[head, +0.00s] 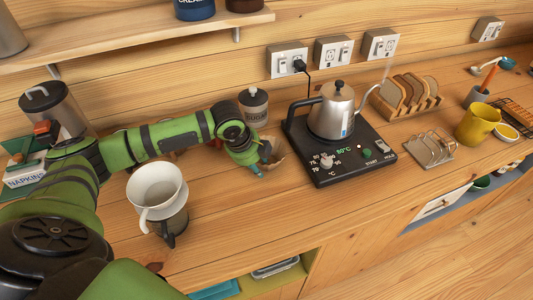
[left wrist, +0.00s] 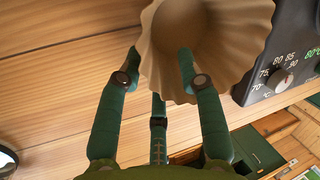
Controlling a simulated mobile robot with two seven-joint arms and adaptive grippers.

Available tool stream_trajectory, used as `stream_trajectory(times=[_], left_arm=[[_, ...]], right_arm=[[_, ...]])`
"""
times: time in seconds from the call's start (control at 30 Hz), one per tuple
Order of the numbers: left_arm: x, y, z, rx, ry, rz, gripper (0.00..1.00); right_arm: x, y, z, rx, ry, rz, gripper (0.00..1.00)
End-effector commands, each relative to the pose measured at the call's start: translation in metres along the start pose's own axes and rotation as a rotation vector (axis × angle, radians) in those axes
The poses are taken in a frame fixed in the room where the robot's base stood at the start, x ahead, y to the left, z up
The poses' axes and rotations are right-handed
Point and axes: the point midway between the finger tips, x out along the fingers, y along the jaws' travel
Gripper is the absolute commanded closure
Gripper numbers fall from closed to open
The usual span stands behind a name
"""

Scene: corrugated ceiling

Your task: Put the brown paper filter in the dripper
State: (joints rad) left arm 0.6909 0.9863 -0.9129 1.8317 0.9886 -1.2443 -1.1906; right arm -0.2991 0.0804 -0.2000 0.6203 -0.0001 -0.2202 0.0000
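The brown paper filter (head: 276,152) stands on the counter left of the kettle base, partly hidden by my left gripper. In the left wrist view the filter (left wrist: 215,35) is a fluted cone at the top. My left gripper (head: 262,165) is at its near left side. Its fingers (left wrist: 158,70) look spread, one beside the filter's left edge and one overlapping its wall; I cannot tell whether they touch it. The white dripper (head: 155,188) sits upright on a dark-handled vessel (head: 174,226) at the left front, its inside empty. My right gripper is not in view.
A kettle (head: 332,110) stands on its black base (head: 345,160) right of the filter. A sugar canister (head: 253,106) stands behind. A toast rack (head: 405,97) and yellow mug (head: 478,124) are farther right. Bare counter lies between dripper and filter.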

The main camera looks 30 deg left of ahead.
Motion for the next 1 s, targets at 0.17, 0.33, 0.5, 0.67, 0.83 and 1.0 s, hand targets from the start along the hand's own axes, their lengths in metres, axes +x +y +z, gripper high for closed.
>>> stream_trajectory(times=[0.17,0.33,0.5,0.67,0.83,1.0], left_arm=[[0.0062,0.0008,0.0002,0.002,-0.002,0.001,0.63],[0.0060,0.0007,0.0002,0.001,-0.001,0.001,0.83],[0.0058,0.0007,0.0002,0.001,-0.001,0.001,1.00],[0.0058,0.0009,0.0002,0.000,-0.001,0.002,1.00],[0.0054,0.0008,0.0002,0.000,-0.001,0.002,1.00],[-0.0027,-0.0032,0.0006,-0.001,-0.001,0.000,1.00]], right_arm=[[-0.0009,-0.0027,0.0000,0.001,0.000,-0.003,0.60],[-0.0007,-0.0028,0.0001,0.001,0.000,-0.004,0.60],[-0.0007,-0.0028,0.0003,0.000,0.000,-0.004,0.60],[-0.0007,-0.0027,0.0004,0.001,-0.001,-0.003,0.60],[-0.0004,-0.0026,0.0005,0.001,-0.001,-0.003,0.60],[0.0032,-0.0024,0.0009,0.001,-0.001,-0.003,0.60]])
